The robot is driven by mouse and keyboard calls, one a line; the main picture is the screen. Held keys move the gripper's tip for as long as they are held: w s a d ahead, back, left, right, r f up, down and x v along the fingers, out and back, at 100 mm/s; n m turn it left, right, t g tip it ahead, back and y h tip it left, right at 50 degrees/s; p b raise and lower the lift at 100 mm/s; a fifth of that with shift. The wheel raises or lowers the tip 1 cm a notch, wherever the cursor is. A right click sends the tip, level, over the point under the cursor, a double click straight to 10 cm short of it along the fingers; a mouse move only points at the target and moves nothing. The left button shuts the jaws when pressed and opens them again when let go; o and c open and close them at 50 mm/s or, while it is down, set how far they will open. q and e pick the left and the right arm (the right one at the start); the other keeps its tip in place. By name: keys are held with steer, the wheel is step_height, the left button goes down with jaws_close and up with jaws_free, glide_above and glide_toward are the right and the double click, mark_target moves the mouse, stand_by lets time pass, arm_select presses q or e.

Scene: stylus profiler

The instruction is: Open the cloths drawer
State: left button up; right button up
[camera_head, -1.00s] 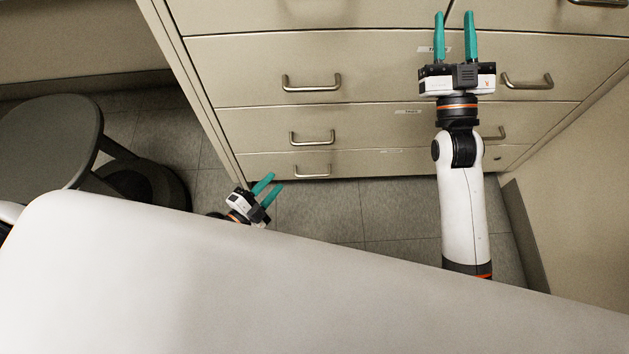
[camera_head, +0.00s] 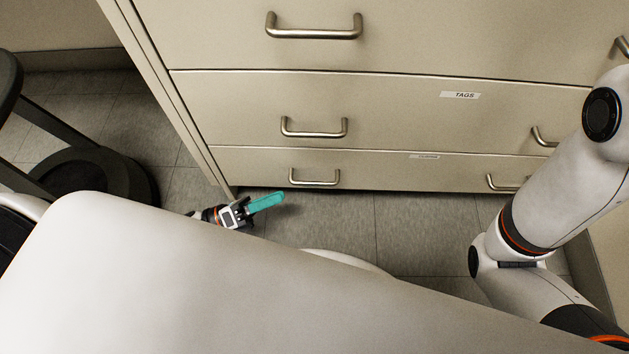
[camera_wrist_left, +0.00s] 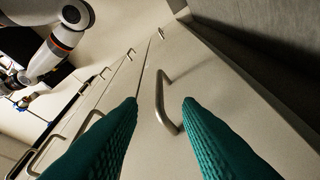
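The bottom drawer (camera_head: 380,172) of the beige cabinet is shut; its small label (camera_head: 424,156) is too blurred to read, so I cannot confirm it says cloths. Its left metal handle (camera_head: 315,179) shows in the head view. My left gripper (camera_head: 280,197) is low near the floor, just left of and below that handle, and apart from it. In the left wrist view my left gripper (camera_wrist_left: 160,103) has its teal fingers spread and empty, with a metal handle (camera_wrist_left: 160,92) ahead in the gap between them. My right gripper is out of view.
A drawer labelled TAGS (camera_head: 380,115) is shut above the bottom one. My right arm (camera_head: 560,190) crosses the right side. A dark stool (camera_head: 90,175) stands at left. Grey tiled floor (camera_head: 340,225) is clear before the cabinet.

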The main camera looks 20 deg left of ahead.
mark_target(313, 182)
arm_select(q)
steer(key=b+x, duration=0.2)
steer(key=x, duration=0.8)
steer(key=shift+w+d, duration=0.1)
steer(key=shift+d, duration=0.05)
jaws_close()
